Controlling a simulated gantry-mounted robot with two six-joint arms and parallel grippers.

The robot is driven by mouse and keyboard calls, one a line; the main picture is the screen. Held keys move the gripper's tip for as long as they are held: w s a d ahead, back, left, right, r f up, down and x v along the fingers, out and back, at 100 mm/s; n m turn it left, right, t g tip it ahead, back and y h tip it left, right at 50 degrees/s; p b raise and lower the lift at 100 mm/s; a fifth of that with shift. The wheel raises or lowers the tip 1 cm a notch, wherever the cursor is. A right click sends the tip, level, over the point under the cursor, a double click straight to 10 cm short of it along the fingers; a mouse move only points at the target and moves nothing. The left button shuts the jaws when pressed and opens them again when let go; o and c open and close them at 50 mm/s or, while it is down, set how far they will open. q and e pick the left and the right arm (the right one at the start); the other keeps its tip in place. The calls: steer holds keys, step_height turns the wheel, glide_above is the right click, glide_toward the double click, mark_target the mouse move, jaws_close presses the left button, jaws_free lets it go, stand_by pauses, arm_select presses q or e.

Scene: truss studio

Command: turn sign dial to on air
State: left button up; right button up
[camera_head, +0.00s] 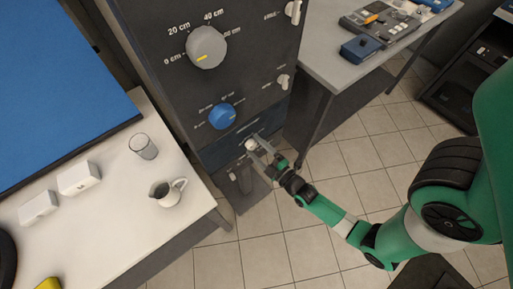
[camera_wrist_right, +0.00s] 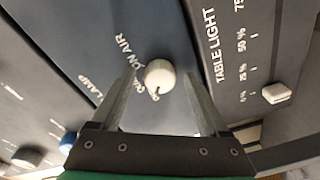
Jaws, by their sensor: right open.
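The sign dial is a small round white knob (camera_wrist_right: 159,75) on the dark panel, and it also shows in the head view (camera_head: 251,144). The words ON AIR are printed just left of it in the right wrist view. A small dark mark shows on the knob's lower edge there; other lettering beside it is partly hidden by a finger. My right gripper (camera_head: 262,152) is open, with one finger on each side of the knob in the wrist view (camera_wrist_right: 158,84). I cannot tell whether the fingers touch it. My left gripper is not in view.
A blue knob (camera_head: 222,116) and a grey knob (camera_head: 206,47) sit above on the panel. A TABLE LIGHT slider (camera_wrist_right: 276,93) is right of the dial. A white table with a pitcher (camera_head: 168,191) and a glass (camera_head: 143,146) stands left; tiled floor is open at right.

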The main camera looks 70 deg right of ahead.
jaws_close()
steer(key=shift+m, duration=0.4)
steer(key=m+b, duration=0.1)
steer(key=m, duration=0.7)
steer(key=shift+a+f+m+h, duration=0.1)
steer(key=shift+m+h, duration=0.2)
steer(key=shift+m, duration=0.1)
steer(key=m+h, duration=0.1)
steer(key=m, duration=0.4)
steer(key=shift+w+m, duration=0.15)
steer(key=shift+m, duration=0.25)
steer(key=m, duration=0.5)
steer(key=shift+a+m, duration=0.15)
steer(key=shift+m, duration=0.15)
